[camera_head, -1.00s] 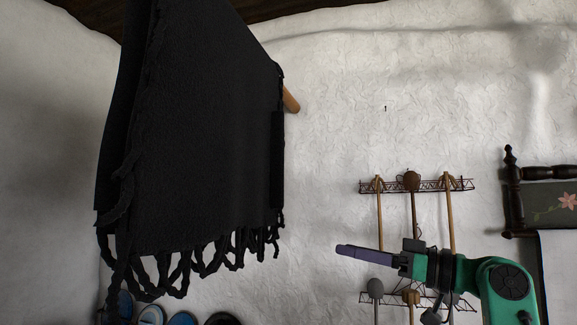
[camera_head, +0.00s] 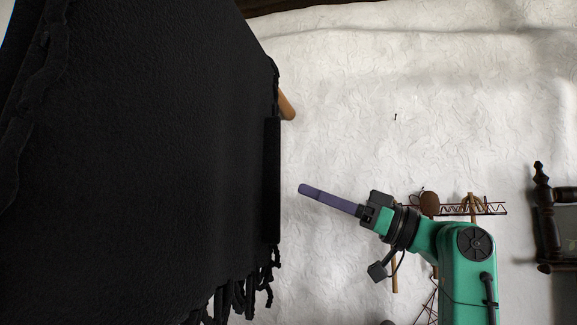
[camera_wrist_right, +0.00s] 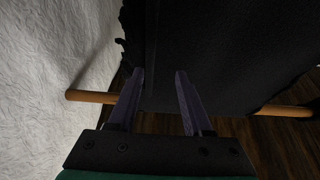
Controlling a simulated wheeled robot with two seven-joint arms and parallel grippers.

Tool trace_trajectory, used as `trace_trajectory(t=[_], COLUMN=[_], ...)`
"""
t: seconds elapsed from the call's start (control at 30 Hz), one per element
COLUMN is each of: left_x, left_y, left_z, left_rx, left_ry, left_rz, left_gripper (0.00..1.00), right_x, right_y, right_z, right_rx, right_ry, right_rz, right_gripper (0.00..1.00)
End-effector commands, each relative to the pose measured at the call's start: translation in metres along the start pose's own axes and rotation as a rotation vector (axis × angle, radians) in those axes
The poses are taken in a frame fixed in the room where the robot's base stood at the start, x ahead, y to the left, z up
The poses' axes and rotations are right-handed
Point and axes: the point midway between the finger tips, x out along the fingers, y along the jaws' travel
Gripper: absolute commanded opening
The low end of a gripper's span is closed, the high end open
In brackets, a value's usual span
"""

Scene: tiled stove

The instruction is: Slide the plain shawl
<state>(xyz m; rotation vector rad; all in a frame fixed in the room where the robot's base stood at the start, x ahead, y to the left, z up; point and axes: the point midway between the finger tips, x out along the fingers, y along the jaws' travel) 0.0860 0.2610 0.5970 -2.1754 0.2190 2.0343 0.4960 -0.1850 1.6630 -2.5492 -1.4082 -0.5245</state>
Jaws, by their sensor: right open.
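The plain black shawl (camera_head: 160,150) hangs with a fringed lower edge and fills the left half of the head view. It hangs over a wooden rod, whose end (camera_head: 287,107) sticks out at the shawl's right side. My right gripper (camera_head: 311,191) is just right of the shawl's edge, apart from it in the head view. In the right wrist view the right gripper (camera_wrist_right: 160,75) is open, its two purple fingers pointing at the shawl (camera_wrist_right: 215,50). The rod (camera_wrist_right: 92,96) runs across behind the fingers. My left gripper is not in view.
A wall rack (camera_head: 480,208) with long-handled tools stands behind my right arm. A dark wooden furniture post (camera_head: 543,200) is at the far right.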

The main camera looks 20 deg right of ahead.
Motion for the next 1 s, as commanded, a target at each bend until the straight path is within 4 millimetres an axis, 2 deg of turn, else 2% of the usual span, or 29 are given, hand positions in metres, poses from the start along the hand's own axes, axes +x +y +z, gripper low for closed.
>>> trace_trajectory(t=[0.03,0.13,0.2,0.33,0.53,0.57,0.6,0.67,0.7,1.0], left_x=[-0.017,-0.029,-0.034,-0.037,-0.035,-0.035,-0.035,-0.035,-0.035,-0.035], left_y=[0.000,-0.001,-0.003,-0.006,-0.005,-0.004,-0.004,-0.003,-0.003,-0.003], left_z=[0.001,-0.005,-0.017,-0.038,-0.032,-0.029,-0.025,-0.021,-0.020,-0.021], left_rx=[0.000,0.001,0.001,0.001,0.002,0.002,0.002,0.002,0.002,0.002], left_ry=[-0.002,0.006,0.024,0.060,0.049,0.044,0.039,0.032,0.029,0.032], left_rz=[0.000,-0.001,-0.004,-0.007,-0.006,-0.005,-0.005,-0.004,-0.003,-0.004], left_gripper=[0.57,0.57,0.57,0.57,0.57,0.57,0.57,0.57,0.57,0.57], right_x=[0.018,0.039,0.049,0.057,0.057,0.056,0.056,0.056,0.056,0.056], right_y=[0.000,0.000,0.001,0.001,0.001,0.001,0.001,0.001,0.001,0.001], right_z=[-0.007,-0.005,-0.003,0.000,0.002,0.002,0.002,0.002,0.002,0.002], right_rx=[0.005,0.005,0.005,0.003,0.001,0.001,0.002,0.002,0.002,0.003], right_ry=[-0.003,-0.002,-0.002,-0.002,-0.002,-0.002,-0.002,-0.002,-0.002,-0.004], right_rz=[-0.003,-0.002,0.000,0.000,0.001,0.001,0.001,0.001,0.001,0.001], right_gripper=[0.50,0.50,0.50,0.50,0.50,0.46,0.31,0.08,0.00,0.00])
